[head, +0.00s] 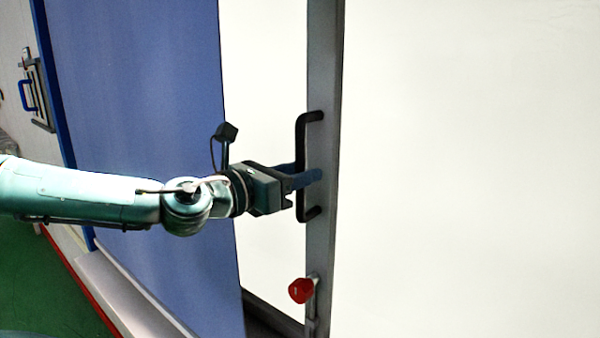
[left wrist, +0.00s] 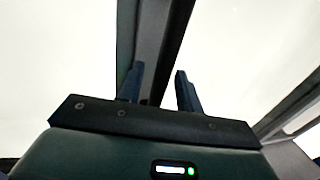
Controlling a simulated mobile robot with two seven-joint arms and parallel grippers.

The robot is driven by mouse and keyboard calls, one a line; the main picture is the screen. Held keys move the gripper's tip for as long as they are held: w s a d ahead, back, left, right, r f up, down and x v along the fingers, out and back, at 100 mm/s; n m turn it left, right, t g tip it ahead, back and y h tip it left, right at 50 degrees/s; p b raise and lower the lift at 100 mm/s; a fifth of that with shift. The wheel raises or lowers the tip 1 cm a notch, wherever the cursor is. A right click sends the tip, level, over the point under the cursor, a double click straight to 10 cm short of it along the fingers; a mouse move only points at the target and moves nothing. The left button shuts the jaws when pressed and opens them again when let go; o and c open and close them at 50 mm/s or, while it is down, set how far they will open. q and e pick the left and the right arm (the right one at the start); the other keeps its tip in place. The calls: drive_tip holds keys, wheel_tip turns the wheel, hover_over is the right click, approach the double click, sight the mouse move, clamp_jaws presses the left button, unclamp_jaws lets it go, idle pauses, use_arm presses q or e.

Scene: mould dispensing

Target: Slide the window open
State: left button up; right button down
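The window's grey upright frame (head: 325,75) runs from top to bottom in the head view, with a large pale pane (head: 470,170) to its right. A black bar handle (head: 301,135) is fixed upright on the frame. My left gripper (head: 305,178) is at the lower half of the handle, its blue fingers reaching across the bar. In the left wrist view, the left gripper's fingers (left wrist: 160,88) stand apart, with the grey frame (left wrist: 155,40) behind them. I cannot tell whether a finger touches the bar. My right gripper is not in view.
A red knob (head: 300,290) sits low on the frame, below the handle. A blue panel (head: 140,120) stands to the left, with a pale strip (head: 262,70) between it and the frame. A green floor (head: 40,290) shows at lower left.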

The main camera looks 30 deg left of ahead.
use_arm(q)
drive_tip(key=shift+w+d, duration=0.1)
drive_tip(key=shift+w, duration=0.15)
drive_tip(key=shift+c, duration=0.3)
clamp_jaws()
